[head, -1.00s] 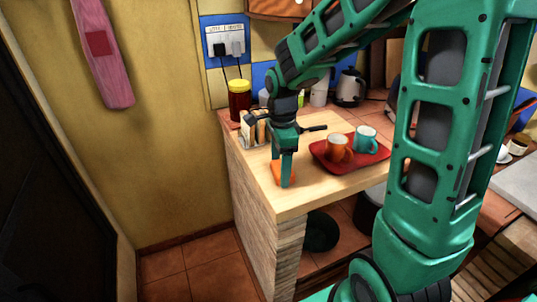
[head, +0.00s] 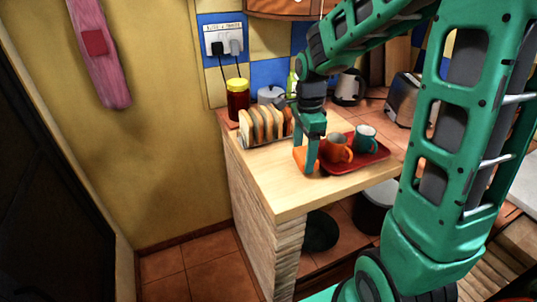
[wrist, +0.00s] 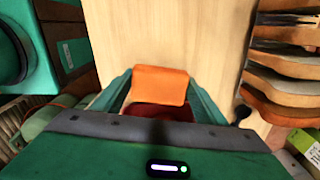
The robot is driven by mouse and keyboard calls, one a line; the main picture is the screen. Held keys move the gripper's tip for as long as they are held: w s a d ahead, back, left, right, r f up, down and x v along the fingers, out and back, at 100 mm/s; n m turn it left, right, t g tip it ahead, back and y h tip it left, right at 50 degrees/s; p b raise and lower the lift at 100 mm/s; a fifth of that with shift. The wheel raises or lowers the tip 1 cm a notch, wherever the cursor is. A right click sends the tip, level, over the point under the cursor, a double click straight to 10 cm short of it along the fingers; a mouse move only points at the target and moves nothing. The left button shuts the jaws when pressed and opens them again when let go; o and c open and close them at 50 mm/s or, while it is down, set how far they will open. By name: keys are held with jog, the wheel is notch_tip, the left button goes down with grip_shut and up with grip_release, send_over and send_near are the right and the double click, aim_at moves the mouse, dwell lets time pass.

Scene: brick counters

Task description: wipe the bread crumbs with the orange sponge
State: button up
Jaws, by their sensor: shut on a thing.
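My gripper (head: 312,168) is shut on the orange sponge (head: 299,157), over the pale wooden counter top (head: 320,193). The sponge also shows between the two fingers in the wrist view (wrist: 160,86). It is low, at or just above the wood; I cannot tell whether it touches. My gripper is close to the left side of the red tray (head: 352,168). I can make out no bread crumbs in either view; they may be too small or hidden under the sponge and gripper.
The tray holds an orange mug (head: 338,149) and a teal mug (head: 366,138). A rack of toast (head: 264,126) stands behind my gripper to the left, near a jar with a yellow lid (head: 238,100). A toaster (head: 402,98) stands at back right. The front left of the counter is bare.

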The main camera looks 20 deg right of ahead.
jog(key=shift+a+r, duration=0.1)
jog(key=shift+r, duration=2.75)
